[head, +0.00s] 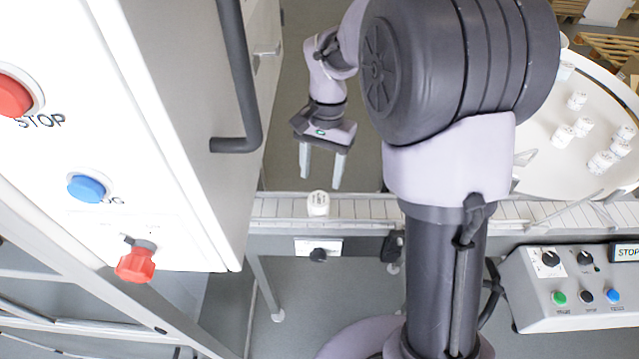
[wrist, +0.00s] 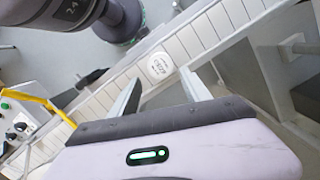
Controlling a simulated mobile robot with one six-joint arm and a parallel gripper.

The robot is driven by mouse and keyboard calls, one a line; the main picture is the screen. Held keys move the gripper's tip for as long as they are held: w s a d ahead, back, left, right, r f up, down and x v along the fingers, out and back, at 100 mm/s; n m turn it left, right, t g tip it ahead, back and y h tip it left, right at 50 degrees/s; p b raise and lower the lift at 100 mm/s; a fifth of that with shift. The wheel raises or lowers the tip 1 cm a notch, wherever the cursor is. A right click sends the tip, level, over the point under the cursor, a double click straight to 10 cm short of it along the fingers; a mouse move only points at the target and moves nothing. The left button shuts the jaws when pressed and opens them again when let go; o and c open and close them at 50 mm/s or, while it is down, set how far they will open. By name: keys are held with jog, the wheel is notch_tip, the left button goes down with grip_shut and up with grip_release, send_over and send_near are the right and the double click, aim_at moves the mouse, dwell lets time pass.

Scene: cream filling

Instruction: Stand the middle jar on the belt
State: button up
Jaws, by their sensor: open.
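A white jar (head: 318,204) stands upright on the belt (head: 275,208), left of my column. It is the only jar on this stretch, and I cannot tell whether it is the middle one. The wrist view shows its round, dark-lettered lid (wrist: 160,67) on the slatted belt (wrist: 203,35). My gripper (head: 322,176) is open and empty, fingers pointing down, just behind and above the jar. In the wrist view the jar is beyond the spread fingertips (wrist: 161,79), with a visible gap and nothing between them.
A round white table (head: 540,132) at the right carries several white jars (head: 583,126). A white cabinet with buttons and a dark handle (head: 240,90) stands close on the left. A control box (head: 575,285) is at front right. A yellow bar (wrist: 38,100) crosses near the belt in the wrist view.

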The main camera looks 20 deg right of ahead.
jog(key=s+a+r+n+t, duration=0.1)
jog(key=s+a+r+t, duration=0.15)
jog(key=s+r, duration=0.65)
jog(key=s+a+r+n+t, duration=0.1)
jog(key=s+t, duration=0.1)
jog(key=s, duration=0.3)
jog(key=s+a+r+n+t, duration=0.1)
jog(key=s+r+t, duration=0.1)
jog(key=s, duration=0.4)
jog(key=shift+a+r+n+t+y+p, duration=0.15)
jog(key=shift+r+n+t+y+p, duration=0.15)
jog(key=shift+t+y+p, duration=0.1)
notch_tip(320, 180, down, 3)
jog(key=b, duration=0.3)
jog(key=shift+f, duration=0.15)
